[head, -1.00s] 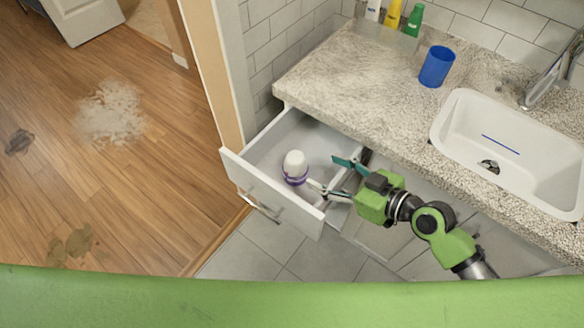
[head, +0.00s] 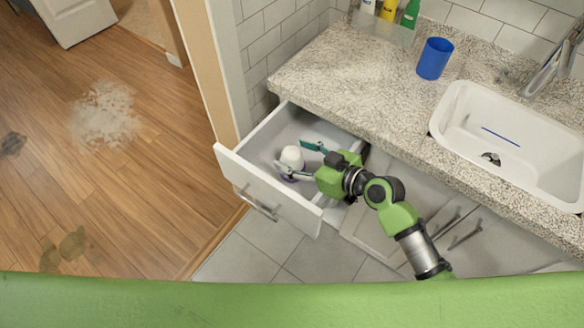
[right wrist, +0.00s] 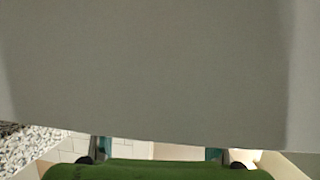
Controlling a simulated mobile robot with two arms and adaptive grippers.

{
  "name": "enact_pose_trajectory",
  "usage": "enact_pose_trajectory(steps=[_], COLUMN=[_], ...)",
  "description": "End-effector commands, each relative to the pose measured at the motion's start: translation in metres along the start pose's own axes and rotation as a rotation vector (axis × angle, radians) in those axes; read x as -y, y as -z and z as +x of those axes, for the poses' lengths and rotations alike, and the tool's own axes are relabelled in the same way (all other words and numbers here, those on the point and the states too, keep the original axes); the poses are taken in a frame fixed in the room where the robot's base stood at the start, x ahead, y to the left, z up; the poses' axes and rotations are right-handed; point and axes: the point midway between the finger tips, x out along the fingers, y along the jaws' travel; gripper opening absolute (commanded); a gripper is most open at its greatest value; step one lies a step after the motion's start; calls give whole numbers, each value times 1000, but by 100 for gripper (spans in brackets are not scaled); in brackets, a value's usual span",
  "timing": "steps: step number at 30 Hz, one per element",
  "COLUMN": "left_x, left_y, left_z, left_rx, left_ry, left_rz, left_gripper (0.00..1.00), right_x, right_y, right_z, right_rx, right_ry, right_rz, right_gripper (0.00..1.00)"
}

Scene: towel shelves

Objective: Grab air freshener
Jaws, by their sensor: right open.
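The air freshener (head: 292,157), white with a purple band near its base, stands upright in the open drawer (head: 262,176). My right gripper (head: 293,156) is open and reaches into the drawer from the right. One teal finger shows on the far side of the air freshener and the other finger crosses its near side; whether they touch it I cannot tell. In the right wrist view, a large plain grey surface (right wrist: 160,70) fills most of the picture above the green gripper body, very close; I cannot tell for certain what it is. My left gripper is not in view.
A speckled countertop (head: 345,75) overhangs the drawer's back, with a blue cup (head: 434,58), a white sink (head: 510,140) and several bottles. Wooden floor lies open at left.

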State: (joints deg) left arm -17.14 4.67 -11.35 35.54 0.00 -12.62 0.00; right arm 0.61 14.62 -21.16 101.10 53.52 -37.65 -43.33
Motion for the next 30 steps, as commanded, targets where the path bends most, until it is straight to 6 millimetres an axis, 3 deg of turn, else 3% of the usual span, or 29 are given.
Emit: enact_pose_trajectory(steps=[2, 6, 9, 19, 30], left_x=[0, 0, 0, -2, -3], left_y=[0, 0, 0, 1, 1], left_z=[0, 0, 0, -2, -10], left_rx=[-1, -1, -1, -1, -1], left_ry=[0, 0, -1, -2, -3], left_rz=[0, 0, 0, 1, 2], left_gripper=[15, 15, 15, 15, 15], right_x=[0, 0, 0, 0, 0], right_y=[0, 0, 0, 11, 76], right_z=[0, 0, 0, -4, -31], right_rx=[0, 0, 0, -5, -6], right_ry=[0, 0, 0, 0, -1], right_rz=[0, 0, 0, -3, -5], right_gripper=[58, 21, 0, 0, 0])
